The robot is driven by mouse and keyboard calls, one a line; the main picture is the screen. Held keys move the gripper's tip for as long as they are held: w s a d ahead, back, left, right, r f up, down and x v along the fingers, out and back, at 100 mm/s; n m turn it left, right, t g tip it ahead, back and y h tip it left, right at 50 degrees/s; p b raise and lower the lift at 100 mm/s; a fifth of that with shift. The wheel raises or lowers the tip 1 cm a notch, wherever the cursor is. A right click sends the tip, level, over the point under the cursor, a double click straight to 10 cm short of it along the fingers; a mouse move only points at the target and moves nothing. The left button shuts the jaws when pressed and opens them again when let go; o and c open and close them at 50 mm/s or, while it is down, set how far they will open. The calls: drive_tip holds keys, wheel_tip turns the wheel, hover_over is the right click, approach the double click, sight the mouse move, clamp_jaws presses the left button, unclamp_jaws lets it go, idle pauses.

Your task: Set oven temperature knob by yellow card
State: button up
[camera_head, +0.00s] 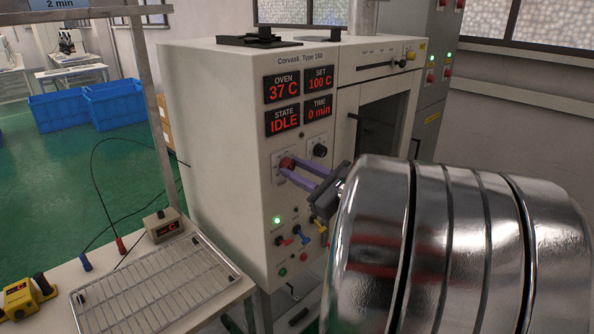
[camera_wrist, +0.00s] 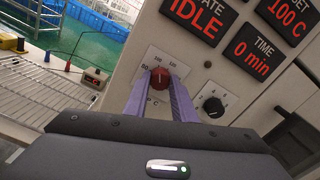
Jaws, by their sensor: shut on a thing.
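The oven (camera_head: 228,130) stands in the middle, with red displays on its front reading OVEN 37 C, SET 100 C (camera_head: 319,80), STATE IDLE and TIME 0 min. The red temperature knob (camera_head: 287,163) sits on a white dial plate below the displays. It also shows in the wrist view (camera_wrist: 159,77), between the purple fingers. My gripper (camera_head: 291,170) is shut on the red knob from the front; in the wrist view its fingers (camera_wrist: 160,85) lie on either side of it. No card with a readable set value is clear; a sign at the top left (camera_head: 62,5) reads 2 min.
A black knob (camera_head: 320,150) is right of the red one. Colored switches (camera_head: 303,234) and a green lamp are lower on the panel. A wire rack (camera_head: 155,285) lies on the left table. My shiny arm hides the lower right.

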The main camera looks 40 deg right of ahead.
drive_tip(key=shift+n, duration=0.5)
drive_tip(key=o, duration=1.1)
drive_tip(key=shift+s, duration=0.1)
drive_tip(key=shift+s+d, duration=0.15)
drive_tip(key=shift+s, duration=6.65)
